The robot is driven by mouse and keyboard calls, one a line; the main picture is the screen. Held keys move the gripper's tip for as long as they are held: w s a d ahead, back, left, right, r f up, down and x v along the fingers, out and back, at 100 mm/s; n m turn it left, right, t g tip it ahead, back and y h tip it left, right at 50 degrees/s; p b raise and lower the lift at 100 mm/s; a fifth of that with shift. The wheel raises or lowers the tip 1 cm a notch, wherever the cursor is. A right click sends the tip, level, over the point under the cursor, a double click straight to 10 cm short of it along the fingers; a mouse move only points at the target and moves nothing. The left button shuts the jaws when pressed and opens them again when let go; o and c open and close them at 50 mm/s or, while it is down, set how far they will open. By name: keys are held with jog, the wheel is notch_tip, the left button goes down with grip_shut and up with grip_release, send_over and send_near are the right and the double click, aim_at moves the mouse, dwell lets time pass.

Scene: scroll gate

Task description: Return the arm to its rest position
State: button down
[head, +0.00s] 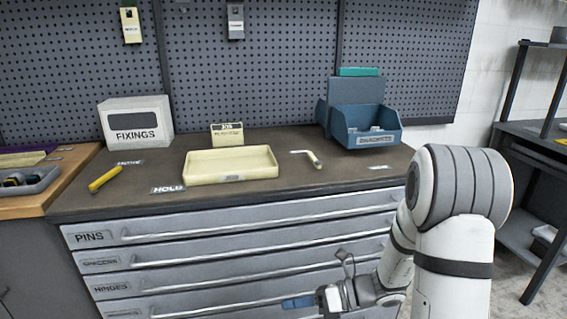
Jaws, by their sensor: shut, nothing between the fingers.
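My gripper (300,302) is low in front of the drawer cabinet, at the bottom of the head view. Its blue fingertips point left and are shut with nothing between them. It overlaps the lower drawer fronts in the picture; I cannot tell whether it touches a drawer handle. My white arm comes in from the lower right and bends down to the gripper. The drawers labelled PINS (90,237) and HINGES (111,288) look closed.
On the worktop are a cream tray (231,177), a yellow bar (104,179), a cream bent piece (314,159), a FIXINGS box (136,121) and a blue bin (366,139). A dark shelf rack (521,75) stands right. Grey floor (513,285) shows lower right.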

jog(key=s+d+r+n+g+h+p, duration=0.1)
jog(key=s+r+n+g+h+p, duration=0.2)
jog(key=s+r+n+h+p, duration=0.45)
jog(key=s+d+r+n+t+h+p, duration=0.2)
jog(key=d+r+n+p, duration=0.3)
jog(key=r+n, duration=0.5)
jog(key=s+d+r+n+t+h+p, duration=0.3)
jog(key=d+r+n+h+p, duration=0.2)
jog(key=r+n, duration=0.5)
notch_tip(320, 180, up, 2)
jog(key=shift+s+d+r, duration=0.1)
jog(key=shift+s+d, duration=0.1)
jog(key=shift+d, duration=0.55)
jog(key=shift+h, duration=0.25)
